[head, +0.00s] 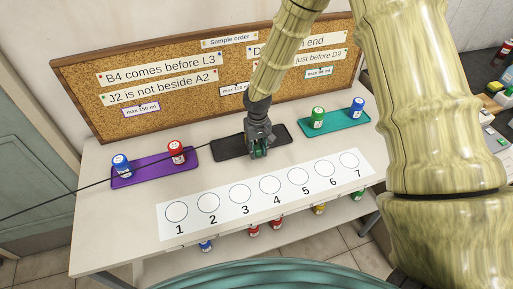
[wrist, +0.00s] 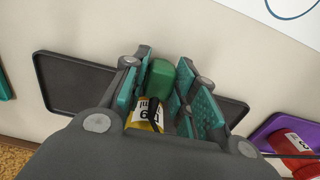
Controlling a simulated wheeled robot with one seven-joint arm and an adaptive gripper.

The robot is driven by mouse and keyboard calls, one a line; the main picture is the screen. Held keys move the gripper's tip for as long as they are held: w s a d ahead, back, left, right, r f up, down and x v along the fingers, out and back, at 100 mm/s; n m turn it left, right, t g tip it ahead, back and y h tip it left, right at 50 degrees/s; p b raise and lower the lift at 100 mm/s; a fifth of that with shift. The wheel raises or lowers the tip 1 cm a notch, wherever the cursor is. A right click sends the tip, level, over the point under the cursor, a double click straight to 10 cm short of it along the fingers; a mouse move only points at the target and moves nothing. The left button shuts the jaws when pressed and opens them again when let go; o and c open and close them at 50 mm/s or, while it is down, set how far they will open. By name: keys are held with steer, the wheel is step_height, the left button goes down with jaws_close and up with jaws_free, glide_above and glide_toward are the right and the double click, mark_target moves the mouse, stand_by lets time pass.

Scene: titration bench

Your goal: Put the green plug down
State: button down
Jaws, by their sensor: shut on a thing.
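My gripper (head: 258,152) is shut on the green plug, over the middle of the black tray. In the wrist view the plug shows as a green block (wrist: 160,76) between the two teal-padded fingers of my gripper (wrist: 168,85). A yellow and white labelled part (wrist: 148,114) shows just below the green block; its text is hard to read. The black tray (head: 224,147) lies on the bench and also shows on both sides of my gripper in the wrist view (wrist: 75,85). I cannot tell whether the plug touches the tray.
A purple tray (head: 150,175) at left holds a blue bottle (head: 122,165) and a red bottle (head: 177,152). A teal tray (head: 335,122) at right holds a green bottle (head: 317,117) and a blue bottle (head: 357,107). The numbered strip (head: 255,200) in front is empty. A thin black line crosses left.

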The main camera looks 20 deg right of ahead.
steer(key=c, duration=1.1)
jaws_free()
steer(key=shift+f, duration=0.1)
steer(key=shift+c, duration=0.2)
steer(key=shift+r, duration=0.2)
